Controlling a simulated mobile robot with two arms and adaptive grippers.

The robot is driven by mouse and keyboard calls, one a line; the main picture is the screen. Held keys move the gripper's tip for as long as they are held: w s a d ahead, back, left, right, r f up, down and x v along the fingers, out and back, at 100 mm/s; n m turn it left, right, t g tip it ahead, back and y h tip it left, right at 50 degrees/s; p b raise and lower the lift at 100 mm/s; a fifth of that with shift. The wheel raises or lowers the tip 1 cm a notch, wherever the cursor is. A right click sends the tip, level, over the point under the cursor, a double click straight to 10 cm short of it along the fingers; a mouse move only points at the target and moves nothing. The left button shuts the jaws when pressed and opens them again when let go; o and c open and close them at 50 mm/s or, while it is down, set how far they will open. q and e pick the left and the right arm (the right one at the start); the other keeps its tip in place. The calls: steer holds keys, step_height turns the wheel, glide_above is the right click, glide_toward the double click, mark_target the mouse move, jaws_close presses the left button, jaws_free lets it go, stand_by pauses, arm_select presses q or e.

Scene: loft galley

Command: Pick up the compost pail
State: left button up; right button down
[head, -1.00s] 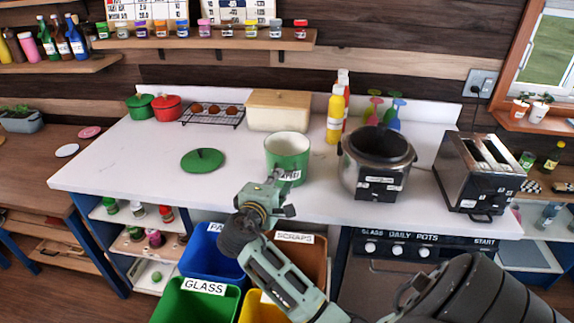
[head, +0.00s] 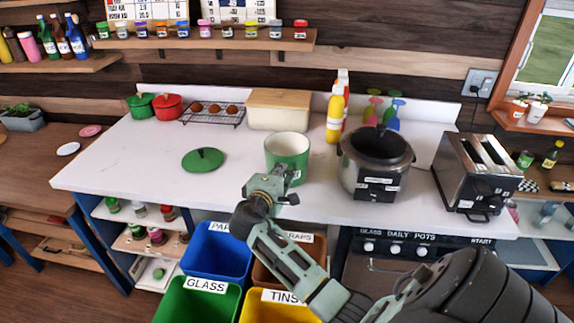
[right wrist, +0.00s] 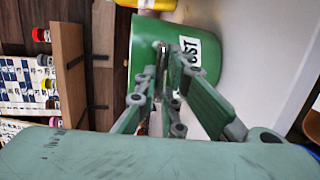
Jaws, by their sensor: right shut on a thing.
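The compost pail (head: 288,150) is a green, open-topped pail with a pale inside and a white label. It stands upright near the front of the white counter. In the right wrist view the pail (right wrist: 150,42) fills the area beyond the fingers, its label partly visible. My right gripper (head: 272,182) is at the pail's front side, shut on it; in the right wrist view the fingers (right wrist: 168,75) meet at the pail's side. The exact grip point is partly hidden. My left gripper is not in view. A green lid (head: 203,159) lies on the counter left of the pail.
A cooker (head: 375,160) and a toaster (head: 477,175) stand right of the pail. A bread box (head: 279,108) and bottles (head: 336,112) are behind it. Sorting bins, including a blue one (head: 216,262), stand below the counter front. The counter's left part is mostly clear.

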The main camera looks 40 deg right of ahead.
steer(key=shift+r, duration=0.1)
stand_by(0.4)
step_height(320, 180, up, 10)
steer(key=shift+b, duration=0.8)
